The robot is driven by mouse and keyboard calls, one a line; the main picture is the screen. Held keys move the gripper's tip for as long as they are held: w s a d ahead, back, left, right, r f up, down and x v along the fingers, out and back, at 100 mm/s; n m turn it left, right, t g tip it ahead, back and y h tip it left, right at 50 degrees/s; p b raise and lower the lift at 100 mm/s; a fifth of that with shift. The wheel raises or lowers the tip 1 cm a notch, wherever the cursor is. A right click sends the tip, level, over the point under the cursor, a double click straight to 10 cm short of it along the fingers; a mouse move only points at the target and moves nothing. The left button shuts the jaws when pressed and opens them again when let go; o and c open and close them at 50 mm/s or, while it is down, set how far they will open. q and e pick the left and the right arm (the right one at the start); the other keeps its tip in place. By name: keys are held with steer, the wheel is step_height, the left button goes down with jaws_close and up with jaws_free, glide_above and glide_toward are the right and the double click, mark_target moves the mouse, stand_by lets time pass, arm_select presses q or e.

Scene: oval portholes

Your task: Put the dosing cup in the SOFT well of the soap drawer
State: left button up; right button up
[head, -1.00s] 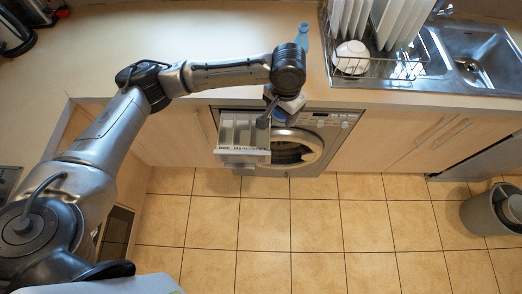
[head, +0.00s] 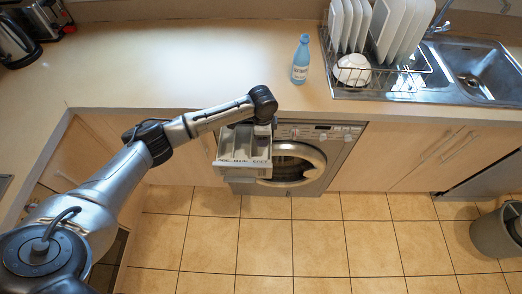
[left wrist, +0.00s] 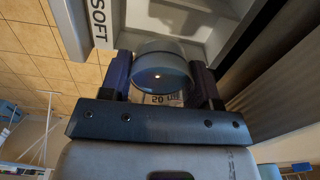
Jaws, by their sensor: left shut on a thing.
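The soap drawer (head: 243,164) is pulled out of the washing machine, with open compartments and printed labels along its front. In the left wrist view the label SOFT shows on the pale drawer front (left wrist: 97,22). My left gripper (left wrist: 161,66) is shut on the grey, round dosing cup (left wrist: 160,78), with one dark finger on each side. In the head view my wrist hides the cup and fingers.
The washing machine (head: 340,146) has its round door below and right of the drawer. A blue bottle (head: 300,62) stands on the counter (head: 190,65) above. A dish rack (head: 405,82) and sink are at the right. Floor in front is clear.

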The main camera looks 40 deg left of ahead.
mark_target(261, 151)
arm_select(q)
steer(key=shift+a+f, duration=0.25)
steer(key=shift+f, duration=0.25)
steer(key=shift+m, duration=0.3)
steer(key=shift+f+b, duration=0.35)
steer(key=shift+f, duration=3.45)
steer(key=shift+f, duration=0.1)
steer(key=o, duration=0.9)
steer(key=shift+o, duration=0.2)
step_height(261, 151, up, 12)
steer(key=shift+r+p, duration=0.1)
steer(key=shift+p, duration=0.25)
